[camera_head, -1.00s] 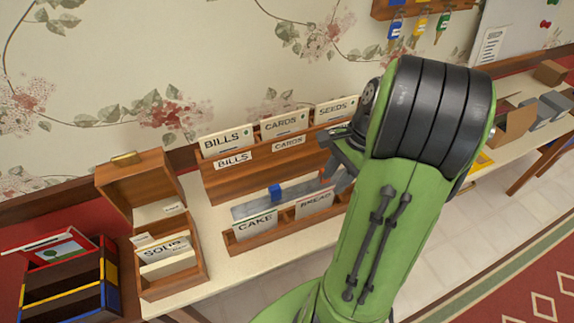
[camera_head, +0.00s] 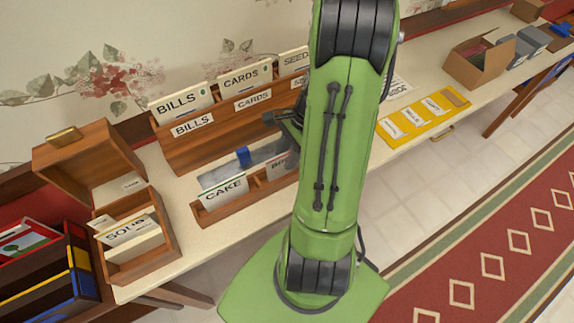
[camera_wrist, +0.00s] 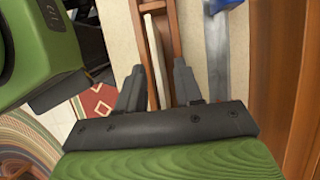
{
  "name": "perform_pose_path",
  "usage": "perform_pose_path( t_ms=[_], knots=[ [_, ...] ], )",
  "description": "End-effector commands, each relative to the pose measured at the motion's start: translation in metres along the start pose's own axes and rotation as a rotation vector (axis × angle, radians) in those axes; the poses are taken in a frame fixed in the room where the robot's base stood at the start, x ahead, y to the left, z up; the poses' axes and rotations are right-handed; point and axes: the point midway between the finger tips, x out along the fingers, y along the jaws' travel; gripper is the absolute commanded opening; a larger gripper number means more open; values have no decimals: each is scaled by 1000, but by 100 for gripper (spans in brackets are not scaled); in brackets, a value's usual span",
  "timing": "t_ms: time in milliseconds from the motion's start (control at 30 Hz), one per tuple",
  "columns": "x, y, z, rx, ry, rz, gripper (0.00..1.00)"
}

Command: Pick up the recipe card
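Two upright recipe cards stand in a low wooden rack (camera_head: 240,207) on the table. The other card, labelled BREAD (camera_head: 279,167), is partly hidden by my arm. My gripper (camera_wrist: 158,76) is open in the wrist view, its two fingers apart. A pale card edge (camera_wrist: 155,48) and brown wood lie between and beyond the fingertips; I cannot tell which card this is or whether the fingers touch it. In the head view my gripper is mostly hidden behind my arm.
A larger wooden rack (camera_head: 185,155) with BILLS, CARDS and SEEDS cards stands behind. A grey strip with a blue block (camera_head: 243,155) lies between the racks. An open wooden box with a SOUP card (camera_head: 131,231) is at left. Yellow tray (camera_head: 450,103) and cardboard box (camera_head: 482,68) are right.

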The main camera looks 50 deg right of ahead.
Motion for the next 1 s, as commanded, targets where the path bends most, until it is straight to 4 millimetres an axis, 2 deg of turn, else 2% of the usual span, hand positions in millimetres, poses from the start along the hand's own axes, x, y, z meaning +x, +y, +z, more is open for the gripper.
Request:
perform_pose_path(
  t_ms=[33, 133, 1000],
  knots=[
    [13, 0, 0, -1, -4, 4, 35],
    [22, 0, 0, -1, -1, 1, 35],
    [26, 0, -2, -1, -1, 0, 35]
  ],
)
